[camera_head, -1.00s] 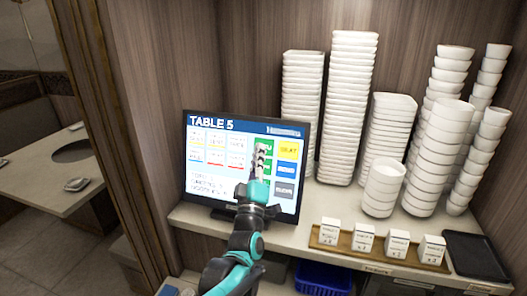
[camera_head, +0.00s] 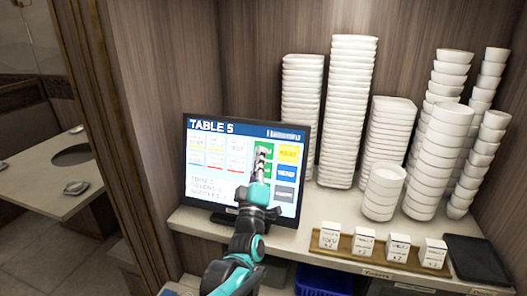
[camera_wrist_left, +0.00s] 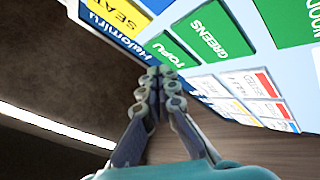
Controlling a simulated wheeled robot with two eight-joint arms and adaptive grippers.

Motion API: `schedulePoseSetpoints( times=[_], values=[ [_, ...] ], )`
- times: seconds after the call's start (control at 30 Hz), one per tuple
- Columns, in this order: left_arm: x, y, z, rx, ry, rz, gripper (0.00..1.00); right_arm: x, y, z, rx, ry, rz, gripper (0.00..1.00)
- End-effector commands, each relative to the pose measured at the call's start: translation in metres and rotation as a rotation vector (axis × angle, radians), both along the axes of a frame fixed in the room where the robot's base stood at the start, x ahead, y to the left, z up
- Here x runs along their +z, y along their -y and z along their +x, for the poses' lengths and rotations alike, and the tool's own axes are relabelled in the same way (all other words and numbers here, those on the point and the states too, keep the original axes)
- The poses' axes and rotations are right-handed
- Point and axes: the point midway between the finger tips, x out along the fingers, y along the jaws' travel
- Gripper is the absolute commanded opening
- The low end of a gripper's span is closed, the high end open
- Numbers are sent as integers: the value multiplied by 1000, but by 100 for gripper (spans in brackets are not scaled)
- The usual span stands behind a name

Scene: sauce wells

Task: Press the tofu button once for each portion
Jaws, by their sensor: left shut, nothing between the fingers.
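The upright touch screen (camera_head: 243,213) in the head view is headed TABLE 5 and shows rows of buttons. The green tofu button (camera_wrist_left: 173,48) is clear in the wrist view, beside the green greens button (camera_wrist_left: 221,30). My left gripper (camera_head: 263,149) is in front of the screen's green column and hides part of it. In the wrist view its closed, empty fingertips (camera_wrist_left: 163,73) are at the edge of the tofu button. I cannot tell whether they touch the screen. My right gripper is not in view.
A yellow seat button (camera_head: 289,152) is right of the green column. Small white cards, the first (camera_head: 330,235) reading tofu, stand on a wooden tray (camera_head: 376,257). Tall stacks of white dishes (camera_head: 347,110) and bowls (camera_head: 383,190) fill the shelf. A black tray (camera_head: 478,260) lies at right.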

Motion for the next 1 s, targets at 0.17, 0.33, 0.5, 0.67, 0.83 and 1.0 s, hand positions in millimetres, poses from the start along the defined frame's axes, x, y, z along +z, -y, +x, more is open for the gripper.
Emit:
schedulePoseSetpoints(
  times=[0.17,0.33,0.5,0.67,0.83,1.0],
  values=[
    [0,0,0,0,0,0,0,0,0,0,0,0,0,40],
    [0,0,0,0,0,0,0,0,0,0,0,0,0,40],
    [0,0,0,0,0,0,0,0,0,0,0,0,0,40],
    [-2,1,4,0,0,0,0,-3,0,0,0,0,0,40],
    [-3,3,8,0,0,0,0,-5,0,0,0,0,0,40],
    [-2,2,8,0,0,0,0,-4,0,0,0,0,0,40]
  ],
)
